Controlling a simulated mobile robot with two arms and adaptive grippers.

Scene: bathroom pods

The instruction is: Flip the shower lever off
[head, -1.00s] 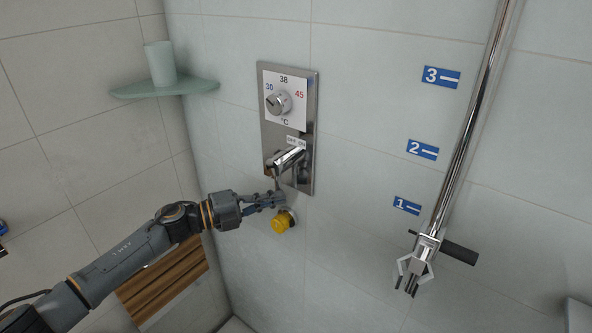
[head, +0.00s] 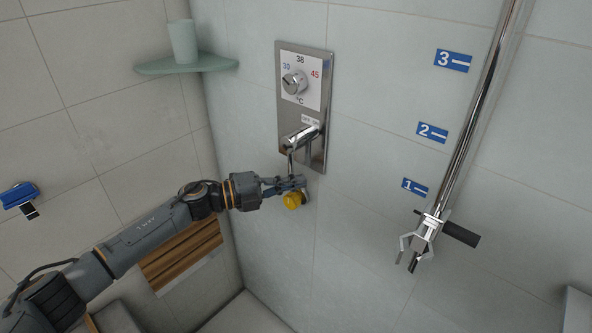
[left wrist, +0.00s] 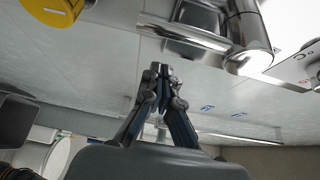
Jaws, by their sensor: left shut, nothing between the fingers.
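The chrome shower lever (head: 301,137) sticks out from the lower part of a metal wall panel (head: 316,150), below a small OFF/ON label (head: 311,120). Its outer end points down and to the left in the head view. My left gripper (head: 303,182) is shut and empty, just below the lever and in front of the upper part of a yellow knob (head: 292,201). In the left wrist view the shut fingertips (left wrist: 161,68) show apart from a chrome cylinder (left wrist: 248,38), which looks like the lever. I cannot tell whether the gripper touches anything. My right gripper is out of view.
A temperature dial (head: 294,82) sits above the lever. A corner shelf (head: 190,65) holds a pale cup (head: 183,42). A chrome rail (head: 478,100) with a dark-handled holder (head: 428,232) stands at the right. A slatted wooden panel (head: 182,256) is behind my left arm.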

